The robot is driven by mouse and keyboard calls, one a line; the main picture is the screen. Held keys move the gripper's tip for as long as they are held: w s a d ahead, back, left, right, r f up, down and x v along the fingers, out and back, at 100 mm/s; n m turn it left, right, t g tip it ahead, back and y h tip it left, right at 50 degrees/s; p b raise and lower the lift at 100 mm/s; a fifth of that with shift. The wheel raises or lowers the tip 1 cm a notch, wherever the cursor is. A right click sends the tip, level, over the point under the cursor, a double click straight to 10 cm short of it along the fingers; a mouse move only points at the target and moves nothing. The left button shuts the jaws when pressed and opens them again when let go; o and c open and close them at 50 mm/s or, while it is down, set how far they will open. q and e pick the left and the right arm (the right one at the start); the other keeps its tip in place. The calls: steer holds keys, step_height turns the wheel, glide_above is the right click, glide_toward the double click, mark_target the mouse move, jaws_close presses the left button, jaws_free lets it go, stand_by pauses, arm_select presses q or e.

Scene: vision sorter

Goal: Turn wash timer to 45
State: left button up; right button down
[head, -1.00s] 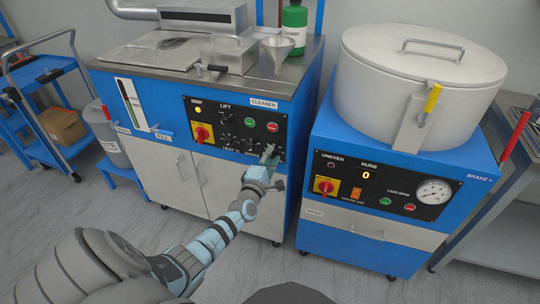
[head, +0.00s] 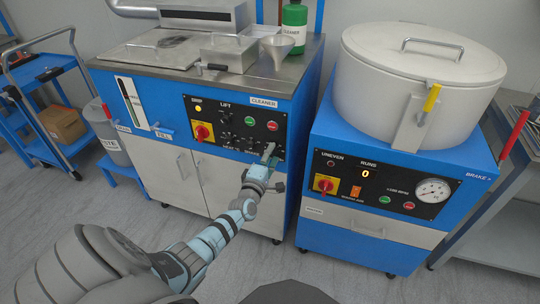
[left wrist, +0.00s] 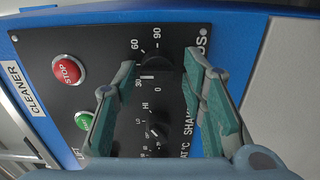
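The wash timer is a black knob (left wrist: 158,64) on the cleaner's black panel. In the left wrist view its scale reads 0, 30, 60 and 90, and a white mark shows on the knob's side near 30. My left gripper (left wrist: 157,68) is open, with one finger on each side of the knob and a gap visible on both sides. In the head view the left gripper (head: 269,152) is at the lower right of the cleaner panel (head: 224,124) and hides the knob there. My right gripper is not in view.
A smaller knob (left wrist: 158,130) sits beside the timer. The red STOP button (left wrist: 68,70) and a green button (left wrist: 84,120) are near the left finger. A blue spinner machine (head: 330,231) with a white drum stands to the right. A funnel (head: 277,48) rests on top of the cleaner.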

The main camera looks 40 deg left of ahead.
arm_select(q)
steer(key=v, duration=1.2)
